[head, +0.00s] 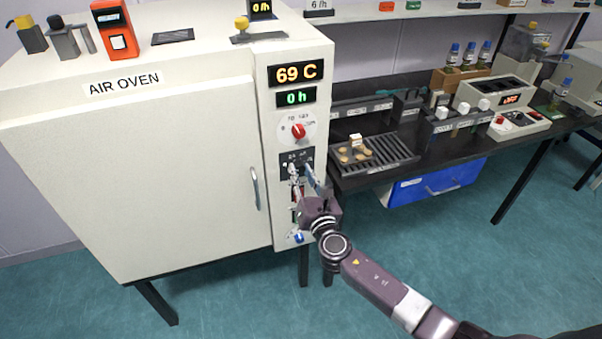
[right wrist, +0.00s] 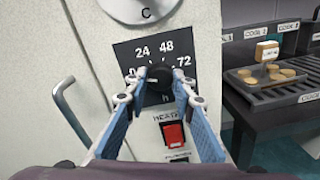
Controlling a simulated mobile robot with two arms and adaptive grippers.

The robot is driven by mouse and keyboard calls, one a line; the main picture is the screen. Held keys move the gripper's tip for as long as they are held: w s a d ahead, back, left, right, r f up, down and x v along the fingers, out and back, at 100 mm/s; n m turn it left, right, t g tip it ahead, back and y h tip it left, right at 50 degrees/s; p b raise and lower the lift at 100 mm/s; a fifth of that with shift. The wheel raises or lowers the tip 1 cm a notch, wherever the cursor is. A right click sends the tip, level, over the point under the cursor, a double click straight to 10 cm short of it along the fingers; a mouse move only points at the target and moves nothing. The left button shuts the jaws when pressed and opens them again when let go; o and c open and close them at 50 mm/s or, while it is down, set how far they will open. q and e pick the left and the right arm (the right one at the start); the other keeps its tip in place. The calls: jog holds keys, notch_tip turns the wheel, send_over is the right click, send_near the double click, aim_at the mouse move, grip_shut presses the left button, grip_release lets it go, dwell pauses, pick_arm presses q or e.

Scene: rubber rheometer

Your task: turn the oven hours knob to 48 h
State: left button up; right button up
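The air oven (head: 140,165) is a large white cabinet with a control column on its right side. Its displays read 69 C and 0 h (head: 295,98). The hours knob (right wrist: 158,78) is dark and sits on a black plate (right wrist: 133,53) marked 24, 48 and 72; other marks are partly hidden. My right gripper (right wrist: 158,80) is at the knob, its two blue-padded fingers on either side of it. The fingers look apart, and I cannot tell whether they touch the knob. In the head view the right gripper (head: 304,172) hides much of the plate. My left gripper is not in view.
A red-centred temperature dial (head: 298,131) is above the plate. A red heater switch (right wrist: 173,133) is just below the knob. The oven door handle (head: 255,188) sticks out at left. A black bench (head: 430,150) with a slotted rack (head: 395,152) stands at right.

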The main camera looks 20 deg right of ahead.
grip_shut()
jog(key=shift+m, duration=0.3)
jog(key=m+b, duration=0.1)
jog(key=m, duration=0.2)
jog(key=shift+m, duration=0.3)
jog(key=m+b, duration=0.1)
jog(key=m, duration=0.9)
jog(key=shift+r+m+b, duration=0.15)
jog(key=shift+m+b, duration=0.15)
jog(key=m, duration=0.4)
jog(key=shift+y, duration=0.3)
jog(key=shift+m+g, duration=0.3)
jog(key=shift+m, duration=0.1)
